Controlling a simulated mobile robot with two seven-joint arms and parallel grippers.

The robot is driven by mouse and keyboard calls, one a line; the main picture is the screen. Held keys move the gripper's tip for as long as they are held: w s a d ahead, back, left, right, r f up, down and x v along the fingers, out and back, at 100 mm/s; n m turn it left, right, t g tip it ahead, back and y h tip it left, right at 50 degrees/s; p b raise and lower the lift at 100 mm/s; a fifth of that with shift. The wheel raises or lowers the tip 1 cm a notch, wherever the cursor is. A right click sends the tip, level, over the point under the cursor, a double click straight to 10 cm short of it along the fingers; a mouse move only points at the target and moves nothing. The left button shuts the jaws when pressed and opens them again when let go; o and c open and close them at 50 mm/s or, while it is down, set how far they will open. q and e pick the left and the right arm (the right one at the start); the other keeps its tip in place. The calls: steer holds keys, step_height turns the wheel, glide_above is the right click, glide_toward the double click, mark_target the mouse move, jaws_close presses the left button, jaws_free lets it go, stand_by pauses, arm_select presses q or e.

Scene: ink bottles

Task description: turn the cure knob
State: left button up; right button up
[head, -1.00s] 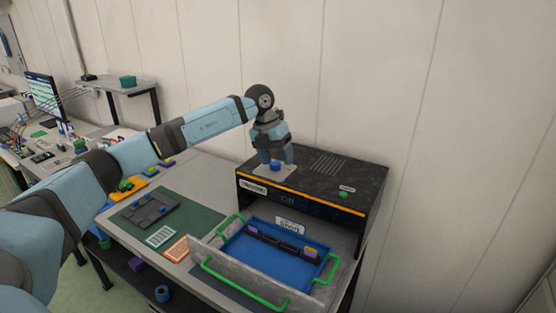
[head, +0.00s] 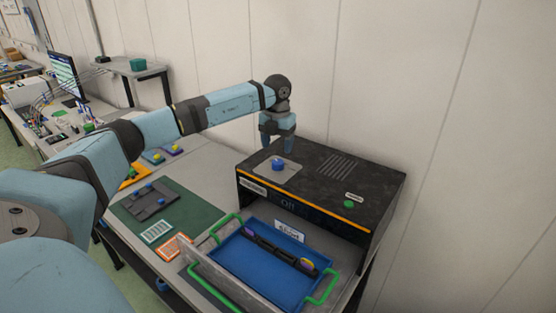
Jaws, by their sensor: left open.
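The cure knob (head: 278,163) is a small blue knob on a pale square plate (head: 288,174) on top of the black curing box (head: 330,188). The display on the box's front reads "Off". My left gripper (head: 278,147) is open and points down above and just behind the knob, apart from it as far as I can tell. It holds nothing. My right gripper does not show.
A green button (head: 349,204) sits at the box's right front. A blue tray (head: 262,284) with green handles and a dark rack stands in front of the box. A green mat (head: 192,212) lies to the left. A wall rises close behind.

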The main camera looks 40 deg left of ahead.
mark_target(278, 162)
arm_select(q)
step_height(278, 162, down, 7)
steer(key=shift+r+p, duration=0.2)
steer(key=shift+p, duration=0.1)
steer(key=shift+w, duration=0.1)
steer(key=c, duration=0.9)
